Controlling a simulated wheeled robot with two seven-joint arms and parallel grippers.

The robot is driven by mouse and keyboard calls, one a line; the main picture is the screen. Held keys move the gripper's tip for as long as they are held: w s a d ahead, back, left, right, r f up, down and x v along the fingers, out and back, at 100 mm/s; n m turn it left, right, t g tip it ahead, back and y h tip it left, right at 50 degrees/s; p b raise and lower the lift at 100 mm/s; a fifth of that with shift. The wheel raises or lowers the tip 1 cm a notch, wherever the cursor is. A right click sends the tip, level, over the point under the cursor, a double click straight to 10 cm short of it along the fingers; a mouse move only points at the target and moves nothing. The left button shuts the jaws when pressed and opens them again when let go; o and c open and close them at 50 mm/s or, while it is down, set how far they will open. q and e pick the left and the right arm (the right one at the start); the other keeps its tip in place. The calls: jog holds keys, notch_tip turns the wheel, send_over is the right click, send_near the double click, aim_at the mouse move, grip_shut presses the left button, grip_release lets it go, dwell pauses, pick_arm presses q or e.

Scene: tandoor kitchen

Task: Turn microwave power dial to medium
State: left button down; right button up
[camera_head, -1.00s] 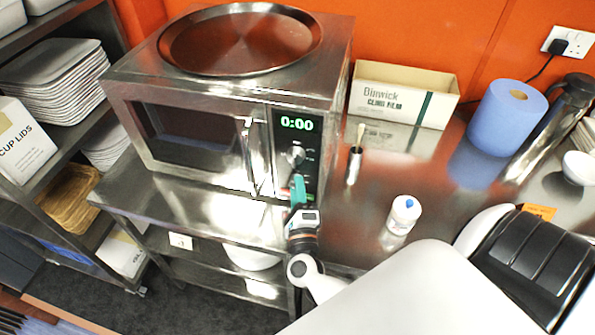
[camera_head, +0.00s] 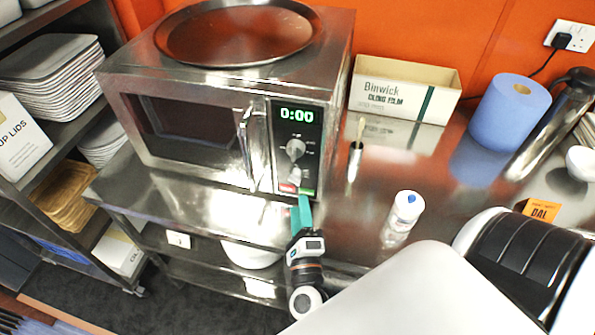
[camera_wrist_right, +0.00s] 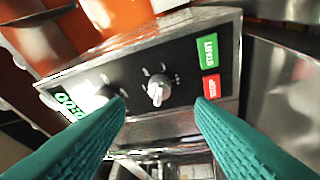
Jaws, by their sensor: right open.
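The steel microwave (camera_head: 190,85) stands on a steel counter, its green display reading 0:00. Its black control panel (camera_head: 312,150) carries an upper dial (camera_head: 295,150) and a lower dial, with red and green buttons below. The right wrist view shows the lower dial (camera_wrist_right: 157,91) clearly, between my fingers and beyond their tips; the other dial beside the display is partly hidden by glare and a finger. Dial labels are too small to read. My right gripper (camera_head: 303,199), with teal fingers, is open and empty just in front of the panel's bottom. My left gripper is out of view.
A round steel tray (camera_head: 240,35) lies on the microwave. Right of it stand a cling film box (camera_head: 400,92), a small steel pot with a brush (camera_head: 354,160), a white bottle (camera_head: 403,215) and a blue paper roll (camera_head: 508,110). Shelves with stacked trays (camera_head: 60,72) stand left.

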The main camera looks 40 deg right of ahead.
jog(key=b+v, duration=0.1)
jog(key=v, duration=0.4)
jog(key=shift+r, duration=0.1)
dwell(0.3)
